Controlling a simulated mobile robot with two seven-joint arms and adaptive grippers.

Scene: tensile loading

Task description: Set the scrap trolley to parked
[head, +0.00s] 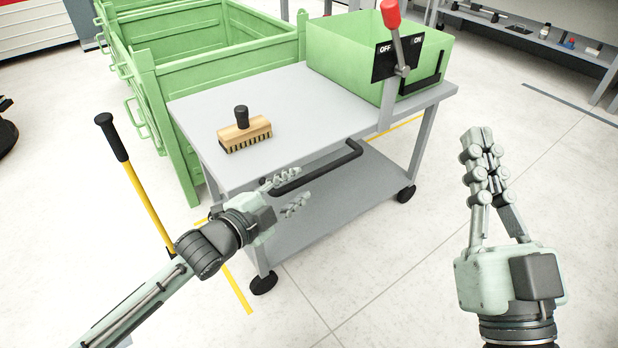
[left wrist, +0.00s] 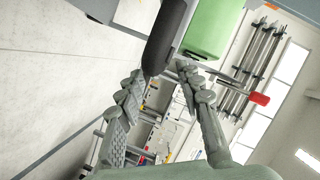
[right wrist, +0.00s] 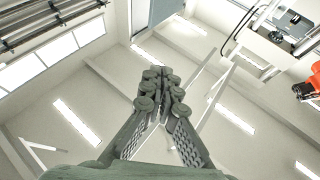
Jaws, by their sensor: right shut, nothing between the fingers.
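The scrap trolley is a grey two-shelf cart (head: 300,105) on black wheels, with a black push handle (head: 325,167) along its near edge. A lever with a red knob (head: 390,12) rises at its right side in front of a black OFF/ON plate (head: 382,62); it leans slightly toward OFF. My left gripper (head: 297,189) is open at the left end of the handle. In the left wrist view the handle (left wrist: 168,35) shows by the spread fingertips (left wrist: 158,76); contact is unclear. My right gripper (head: 480,140) is shut and empty, raised right of the trolley; it also shows in the right wrist view (right wrist: 160,82).
A wooden brush (head: 245,133) and a green bin (head: 345,55) stand on the trolley top. Green crates (head: 200,65) stand behind it. A yellow bar with a black grip (head: 140,185) stands at left. The floor to the right is clear.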

